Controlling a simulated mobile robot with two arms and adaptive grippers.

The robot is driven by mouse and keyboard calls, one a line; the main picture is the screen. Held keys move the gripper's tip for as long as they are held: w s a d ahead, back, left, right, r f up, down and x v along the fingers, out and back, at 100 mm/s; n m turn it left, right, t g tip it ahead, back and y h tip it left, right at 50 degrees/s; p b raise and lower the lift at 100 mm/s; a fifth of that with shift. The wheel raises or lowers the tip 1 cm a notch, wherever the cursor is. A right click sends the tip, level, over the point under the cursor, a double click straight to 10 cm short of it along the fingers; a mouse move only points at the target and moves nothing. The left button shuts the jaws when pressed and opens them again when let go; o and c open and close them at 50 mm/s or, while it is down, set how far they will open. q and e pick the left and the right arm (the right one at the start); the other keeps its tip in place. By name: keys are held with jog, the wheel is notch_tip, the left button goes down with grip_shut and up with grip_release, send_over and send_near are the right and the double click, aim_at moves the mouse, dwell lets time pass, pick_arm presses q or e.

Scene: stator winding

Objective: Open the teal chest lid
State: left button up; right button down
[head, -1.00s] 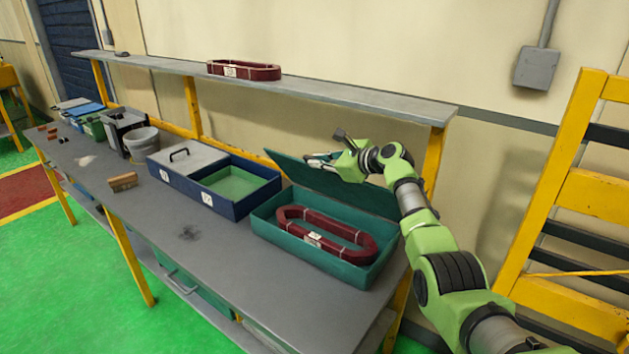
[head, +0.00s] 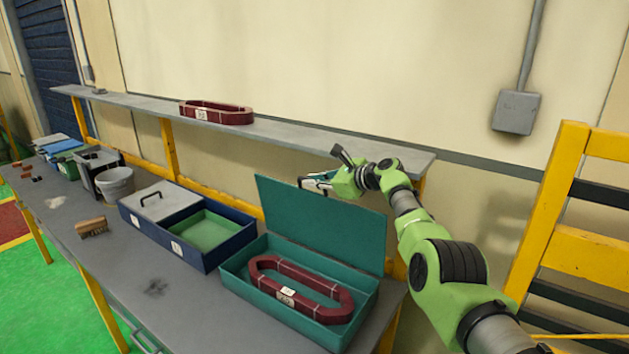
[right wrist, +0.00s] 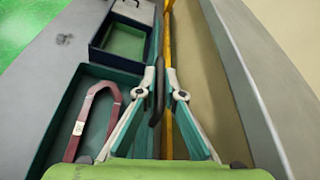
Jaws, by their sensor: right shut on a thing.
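The teal chest (head: 300,322) stands on the bench, with its teal lid (head: 320,220) raised to near upright along the back edge. A dark red oval coil (head: 300,290) with a white label lies inside; part of it shows in the right wrist view (right wrist: 76,142). My right gripper (head: 316,184) is at the lid's top edge. In the right wrist view its fingers (right wrist: 161,78) are shut on the lid's dark handle (right wrist: 157,105). My left gripper is not in view.
A blue box (head: 186,242) with a grey lid section and green compartment stands left of the chest. A shelf (head: 300,134) carrying another red coil (head: 216,113) runs behind the lid. A brush (head: 92,227) and bucket (head: 116,182) are farther left. The bench front is clear.

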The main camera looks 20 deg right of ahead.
jog(key=shift+d+f, duration=0.1)
jog(key=shift+f, duration=0.2)
jog(key=c, duration=2.1)
grip_release()
jog(key=shift+c, duration=0.2)
jog(key=shift+w+d, duration=0.1)
jog(key=shift+r, duration=0.15)
jog(key=shift+s+r, duration=0.1)
jog(key=shift+s, duration=0.1)
jog(key=shift+v, duration=0.8)
jog(key=v, duration=1)
jog(key=shift+d, duration=0.2)
jog(key=shift+f, duration=0.25)
